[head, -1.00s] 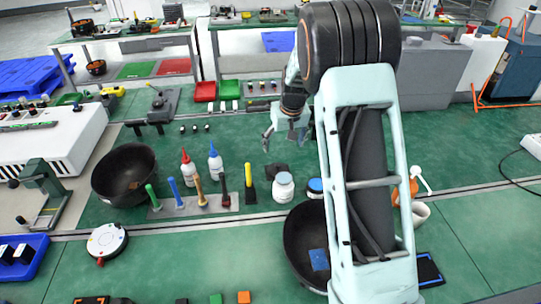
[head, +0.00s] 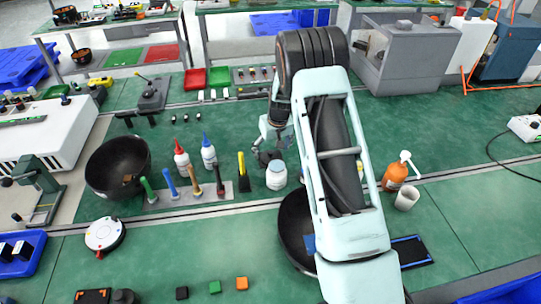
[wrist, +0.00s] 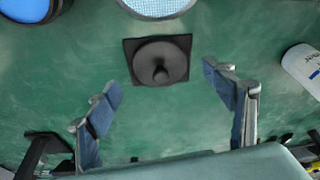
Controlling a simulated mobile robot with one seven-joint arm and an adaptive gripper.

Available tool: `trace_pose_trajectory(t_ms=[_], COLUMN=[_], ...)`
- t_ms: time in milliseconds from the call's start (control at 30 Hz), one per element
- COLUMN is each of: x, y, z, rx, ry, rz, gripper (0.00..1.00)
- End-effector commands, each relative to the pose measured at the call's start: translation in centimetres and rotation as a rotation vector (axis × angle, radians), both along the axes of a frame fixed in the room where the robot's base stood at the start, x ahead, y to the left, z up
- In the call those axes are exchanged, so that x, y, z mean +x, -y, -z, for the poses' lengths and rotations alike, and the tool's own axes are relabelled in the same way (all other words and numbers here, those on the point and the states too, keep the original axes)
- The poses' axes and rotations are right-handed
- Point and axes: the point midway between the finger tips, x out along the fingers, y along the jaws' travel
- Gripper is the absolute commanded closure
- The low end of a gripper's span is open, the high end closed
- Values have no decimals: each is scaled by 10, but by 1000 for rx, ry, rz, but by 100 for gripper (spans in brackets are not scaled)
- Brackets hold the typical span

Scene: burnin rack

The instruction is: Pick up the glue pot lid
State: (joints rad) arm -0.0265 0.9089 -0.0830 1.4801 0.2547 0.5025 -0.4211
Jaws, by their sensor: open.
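The glue pot lid, a dark round disc with a central knob (wrist: 160,70), lies on a black square pad on the green bench in the wrist view. My gripper (wrist: 161,79) is open and empty. Its two blue-grey fingers stand on either side of the lid, the lid lying towards the fingertip end, without visible contact. In the head view my gripper (head: 266,158) is low over the bench just behind a white jar (head: 276,177), and it largely hides the lid there.
The jar's pale round top (wrist: 157,6) is close to the lid in the wrist view. A blue-topped container (wrist: 28,8) and a white bottle (wrist: 303,68) flank it. A tool rack (head: 215,195) and a black bowl (head: 118,165) stand left in the head view.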

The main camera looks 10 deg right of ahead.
Motion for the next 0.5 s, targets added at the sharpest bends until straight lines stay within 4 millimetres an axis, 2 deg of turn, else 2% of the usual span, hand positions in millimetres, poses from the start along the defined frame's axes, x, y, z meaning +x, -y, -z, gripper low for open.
trace_pose_trajectory(t_ms=[200,500], x=[6,6], y=[-2,-2], z=[20,23], rx=[0,0], ry=[0,1], rz=[1,1], gripper=[24,24])
